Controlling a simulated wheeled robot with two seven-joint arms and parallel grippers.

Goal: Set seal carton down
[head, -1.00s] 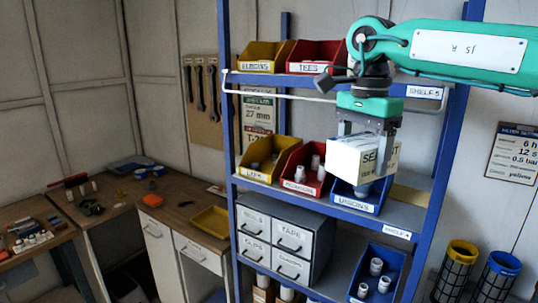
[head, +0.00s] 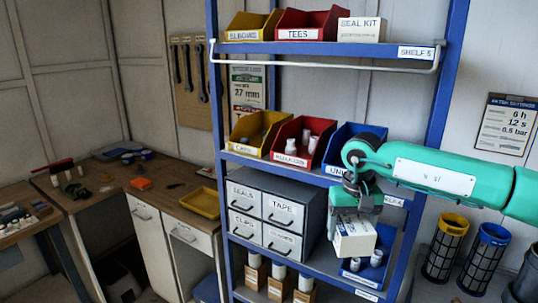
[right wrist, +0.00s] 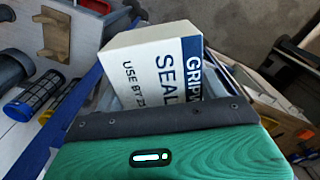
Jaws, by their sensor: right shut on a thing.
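A white seal carton (head: 354,240) hangs below my right gripper (head: 356,208), which is shut on it. In the right wrist view the carton (right wrist: 150,68) shows a blue band and the printed words SEAL and USE BY. The carton is at the right part of the lower shelf (head: 325,262), overlapping a blue bin (head: 384,250) in the picture. I cannot tell whether its bottom touches anything. Another white carton, labelled SEAL KIT (head: 361,30), stands on the top shelf. My left gripper is not in view.
The blue bin holds white fittings (head: 376,258) close beside the carton. A grey drawer cabinet (head: 320,212) stands left of it. A blue rack post (head: 432,130) is at the right. A red bin (head: 303,142) and a yellow bin (head: 257,132) are on the middle shelf.

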